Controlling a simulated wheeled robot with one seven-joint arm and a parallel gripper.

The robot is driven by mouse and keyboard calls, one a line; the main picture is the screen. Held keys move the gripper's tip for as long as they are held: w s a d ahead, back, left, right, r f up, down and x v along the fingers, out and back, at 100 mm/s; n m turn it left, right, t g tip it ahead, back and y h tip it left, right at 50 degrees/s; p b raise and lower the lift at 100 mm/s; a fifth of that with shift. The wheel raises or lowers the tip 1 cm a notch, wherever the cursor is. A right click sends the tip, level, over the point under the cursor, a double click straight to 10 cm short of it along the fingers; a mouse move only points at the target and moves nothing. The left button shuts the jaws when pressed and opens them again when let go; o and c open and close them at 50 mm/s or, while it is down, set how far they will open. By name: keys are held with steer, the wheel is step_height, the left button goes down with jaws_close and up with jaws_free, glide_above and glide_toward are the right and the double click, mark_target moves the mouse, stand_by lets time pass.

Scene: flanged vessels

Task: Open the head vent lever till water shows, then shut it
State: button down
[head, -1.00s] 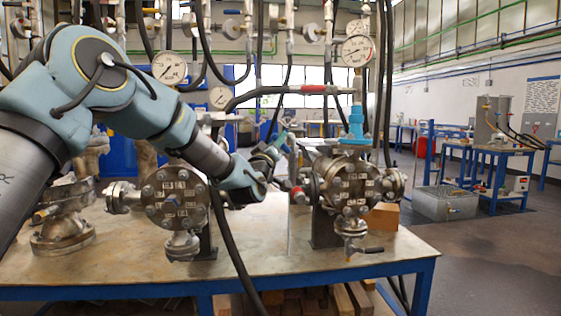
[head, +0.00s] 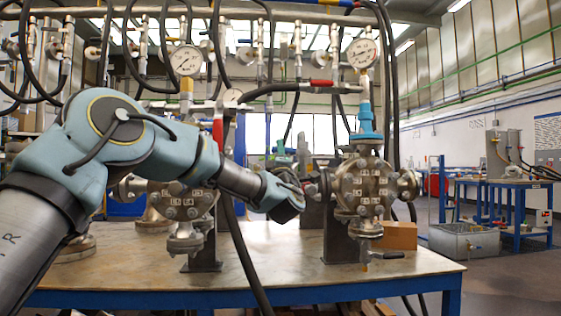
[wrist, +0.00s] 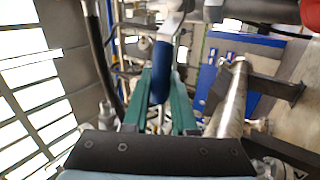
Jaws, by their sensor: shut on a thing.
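The vent lever with a blue grip (wrist: 161,72) shows in the wrist view, joined at its far end to a silver valve fitting (wrist: 168,22). My gripper's green fingers (wrist: 161,88) lie on both sides of the blue grip and are shut on it. In the head view my gripper (head: 290,196) is at the left side of the right flanged vessel (head: 364,188); its fingertips and the lever are hidden there. No water can be made out.
A second flanged vessel (head: 184,200) stands left on the metal bench (head: 300,262), partly behind my arm. Gauges (head: 361,53), pipes and black hoses hang above. A hose crosses in front of the bench. A wooden block (head: 399,235) sits right of the right vessel.

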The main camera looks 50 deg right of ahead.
steer(key=shift+f+n+t+y+b, duration=0.4)
steer(key=shift+n+y+b, duration=0.15)
steer(key=shift+n, duration=0.25)
steer(key=c, duration=0.7)
jaws_free()
steer(key=shift+r, duration=0.1)
steer(key=v, duration=1)
steer(key=shift+s+a+f, duration=0.2)
steer(key=shift+a+f, duration=0.05)
steer(key=shift+f, duration=0.05)
